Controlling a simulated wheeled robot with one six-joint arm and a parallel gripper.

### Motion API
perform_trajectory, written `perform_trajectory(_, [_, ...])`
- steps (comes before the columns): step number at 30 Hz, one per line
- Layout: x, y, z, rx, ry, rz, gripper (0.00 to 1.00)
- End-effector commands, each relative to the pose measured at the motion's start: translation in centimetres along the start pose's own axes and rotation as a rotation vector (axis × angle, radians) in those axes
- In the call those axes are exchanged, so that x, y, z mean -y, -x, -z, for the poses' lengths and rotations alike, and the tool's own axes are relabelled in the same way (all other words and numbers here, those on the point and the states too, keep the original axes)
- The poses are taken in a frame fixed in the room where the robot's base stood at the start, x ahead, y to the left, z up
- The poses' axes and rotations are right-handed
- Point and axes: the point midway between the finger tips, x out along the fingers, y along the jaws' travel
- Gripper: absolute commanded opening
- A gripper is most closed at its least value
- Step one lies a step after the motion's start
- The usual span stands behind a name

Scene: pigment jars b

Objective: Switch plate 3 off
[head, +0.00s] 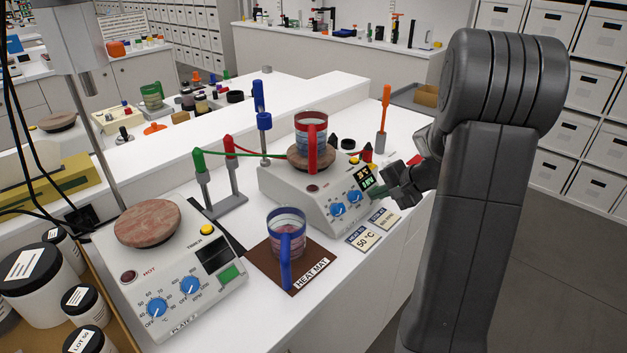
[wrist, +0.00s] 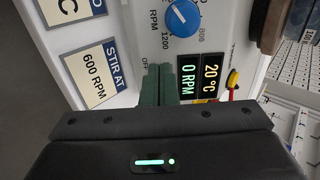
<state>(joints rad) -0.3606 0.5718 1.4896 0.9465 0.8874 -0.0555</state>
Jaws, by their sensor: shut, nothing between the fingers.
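The right hotplate (head: 312,200) has two blue dials and a lit display (head: 365,178). Its plate number is not readable. In the wrist view the display (wrist: 198,76) reads 20 °C and 0 RPM, beside the blue RPM dial (wrist: 183,18). My gripper (head: 377,191) is at the right end of its front panel. In the wrist view my gripper (wrist: 157,85) is shut and empty, fingertips beside the display. They cover the panel there, so the switch is hidden; contact cannot be told. A glass mug with a red handle (head: 311,140) stands on its round top.
The left hotplate (head: 165,270), apparently marked plate 2, has a dark display and a green switch (head: 231,274). A blue-handled mug (head: 287,240) stands on the brown heat mat (head: 312,262). Cards (head: 363,237) lie before the right hotplate. An orange-handled tool (head: 385,110) stands behind it.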

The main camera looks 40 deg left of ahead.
Motion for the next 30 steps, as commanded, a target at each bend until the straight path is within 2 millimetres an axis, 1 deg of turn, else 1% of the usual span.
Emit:
perform_trajectory(2, [0.0, -0.2, 0.0, 0.0, 0.001, 0.0, 0.0])
perform_trajectory(7, [0.0, 0.3, 0.0, -0.001, 0.0, 0.0, 0.0])
perform_trajectory(18, [0.1, 3.6, 0.1, -0.002, -0.001, 0.001, 0.0])
perform_trajectory(23, [0.0, 4.2, 0.0, -0.001, 0.0, 0.001, 0.0])
perform_trajectory(26, [0.0, 5.1, 0.1, -0.003, 0.001, 0.001, 0.0])
perform_trajectory(30, [0.0, 7.8, 0.1, -0.005, 0.001, 0.002, 0.0])
